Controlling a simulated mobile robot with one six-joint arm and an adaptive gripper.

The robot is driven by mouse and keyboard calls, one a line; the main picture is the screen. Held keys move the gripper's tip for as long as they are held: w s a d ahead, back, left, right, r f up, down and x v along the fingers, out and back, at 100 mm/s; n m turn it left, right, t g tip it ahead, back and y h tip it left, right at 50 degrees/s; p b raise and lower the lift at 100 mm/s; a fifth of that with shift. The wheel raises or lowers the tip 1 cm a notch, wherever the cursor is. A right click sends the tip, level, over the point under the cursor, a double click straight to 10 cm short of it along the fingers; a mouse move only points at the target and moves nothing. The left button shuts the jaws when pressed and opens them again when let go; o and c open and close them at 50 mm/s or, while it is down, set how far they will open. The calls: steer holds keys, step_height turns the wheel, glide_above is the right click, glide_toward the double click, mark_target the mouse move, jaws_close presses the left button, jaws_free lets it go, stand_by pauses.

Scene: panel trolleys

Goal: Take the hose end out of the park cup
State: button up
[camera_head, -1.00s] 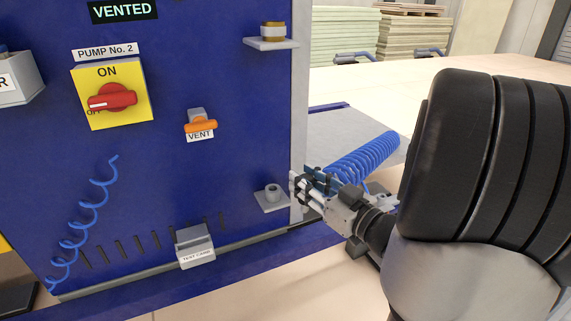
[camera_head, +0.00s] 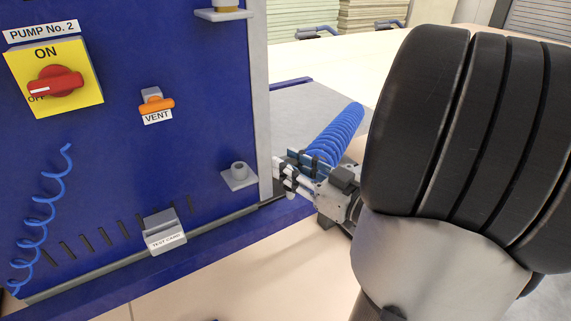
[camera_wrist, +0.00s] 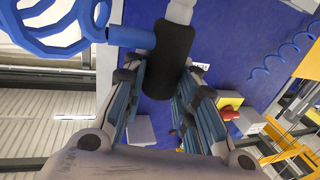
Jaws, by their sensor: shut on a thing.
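My gripper (camera_head: 296,174) is just right of the blue panel's edge in the head view. In the wrist view my gripper (camera_wrist: 160,84) is shut on the hose end (camera_wrist: 172,52), a black cylinder with a pale tip and a blue hose joined to its side. The coiled blue hose (camera_head: 338,132) runs back from the gripper in the head view. A small grey cup (camera_head: 239,172), seemingly the park cup, stands on a bracket at the panel's lower right. It looks empty, and the gripper is to its right, apart from it. The fingers partly hide the hose end in the head view.
The panel (camera_head: 205,100) carries a red switch (camera_head: 55,82), an orange vent handle (camera_head: 156,105) and a test card holder (camera_head: 164,233). An upper bracket (camera_head: 224,14) juts out above the cup. Open floor (camera_head: 240,265) lies in front.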

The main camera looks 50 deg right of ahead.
jaws_close()
steer(key=shift+r+p, duration=2.05)
steer(key=shift+r, duration=0.05)
steer(key=shift+w+f, duration=0.15)
